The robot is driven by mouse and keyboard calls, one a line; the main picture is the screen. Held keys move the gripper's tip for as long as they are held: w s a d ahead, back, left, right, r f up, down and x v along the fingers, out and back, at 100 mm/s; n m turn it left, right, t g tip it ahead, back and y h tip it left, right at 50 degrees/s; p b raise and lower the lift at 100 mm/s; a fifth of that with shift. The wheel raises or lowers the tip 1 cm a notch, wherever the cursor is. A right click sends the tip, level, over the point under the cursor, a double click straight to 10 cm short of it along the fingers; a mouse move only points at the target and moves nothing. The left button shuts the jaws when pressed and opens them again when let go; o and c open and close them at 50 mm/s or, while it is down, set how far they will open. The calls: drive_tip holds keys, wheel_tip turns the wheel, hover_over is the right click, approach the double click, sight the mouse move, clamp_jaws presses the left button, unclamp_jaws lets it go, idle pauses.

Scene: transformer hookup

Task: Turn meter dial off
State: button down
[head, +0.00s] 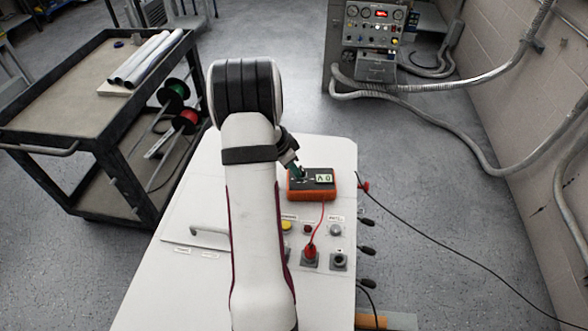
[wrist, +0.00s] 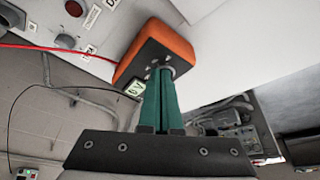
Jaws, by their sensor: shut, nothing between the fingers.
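The meter, a dark box with an orange casing (head: 322,196), lies on the white panel. It also shows in the wrist view (wrist: 172,38). Its small pale display (head: 323,178) shows a short reading, seemingly 0 V; the display is partly visible in the wrist view (wrist: 134,92). My gripper (head: 298,176) is at the left part of the meter's face. In the wrist view its green fingers (wrist: 160,72) are together, with tips at the round grey dial (wrist: 170,69). The fingers cover most of the dial, so its setting cannot be read. Whether they touch it is unclear.
A red lead (head: 322,218) runs from the meter to a red plug (head: 310,251) on the panel. Buttons, sockets and a handle (head: 207,231) lie nearer. A black cart (head: 90,120) stands left, and a control cabinet (head: 375,35) stands behind.

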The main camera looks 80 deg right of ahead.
drive_tip(key=shift+s+d+n, duration=0.1)
drive_tip(key=shift+s+n, duration=0.25)
drive_tip(key=shift+n, duration=0.15)
idle(0.3)
drive_tip(key=shift+s, duration=0.1)
drive_tip(key=n, duration=0.1)
drive_tip(key=n+t+h, duration=0.1)
drive_tip(key=n, duration=0.1)
drive_tip(key=shift+s, duration=0.35)
idle(0.4)
drive_tip(key=shift+d, duration=0.1)
